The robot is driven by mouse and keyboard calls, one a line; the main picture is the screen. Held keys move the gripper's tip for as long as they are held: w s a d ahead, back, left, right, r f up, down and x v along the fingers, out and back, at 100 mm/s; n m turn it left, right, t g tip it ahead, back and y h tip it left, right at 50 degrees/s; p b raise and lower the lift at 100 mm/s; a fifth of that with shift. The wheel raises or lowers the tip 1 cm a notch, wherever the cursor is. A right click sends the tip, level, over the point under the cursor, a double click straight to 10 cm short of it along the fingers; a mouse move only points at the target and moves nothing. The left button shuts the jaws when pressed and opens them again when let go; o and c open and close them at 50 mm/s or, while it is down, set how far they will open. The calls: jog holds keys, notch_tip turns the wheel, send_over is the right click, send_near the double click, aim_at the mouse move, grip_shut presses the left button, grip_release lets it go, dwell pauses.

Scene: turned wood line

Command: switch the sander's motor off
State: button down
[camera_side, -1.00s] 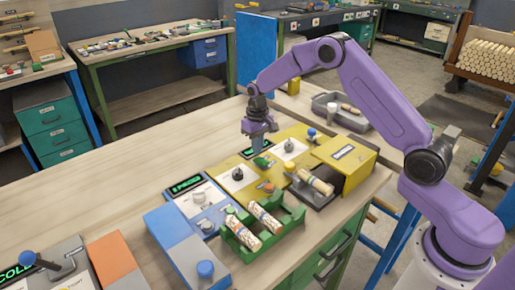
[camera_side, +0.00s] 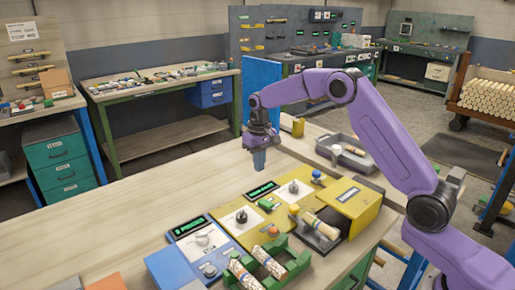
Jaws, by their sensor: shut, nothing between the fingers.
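My gripper (camera_side: 259,163) is shut and empty, pointing down above the bench, beyond the yellow control panels and apart from them. No label naming the sander is readable. A yellow machine box (camera_side: 357,205) has a turned wooden piece (camera_side: 321,227) lying in front of it. The yellow panels beside it carry a black knob (camera_side: 241,216) on a white plate, a green control (camera_side: 267,204), an orange-red button (camera_side: 274,232), another knob (camera_side: 294,188) on a white plate and a blue knob (camera_side: 316,175). A green-lit display (camera_side: 262,190) stands at their back; its text is too small to read.
A blue panel (camera_side: 176,267) with a lit display (camera_side: 188,226) and a grey knob (camera_side: 210,270) adjoins at left. A green rack (camera_side: 297,263) holds turned pieces (camera_side: 269,262) in front. A grey tray (camera_side: 352,158) stands behind.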

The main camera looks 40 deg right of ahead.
jog(key=r, duration=0.3)
jog(key=w+r, duration=0.1)
jog(key=r, duration=0.1)
jog(key=shift+r, duration=0.25)
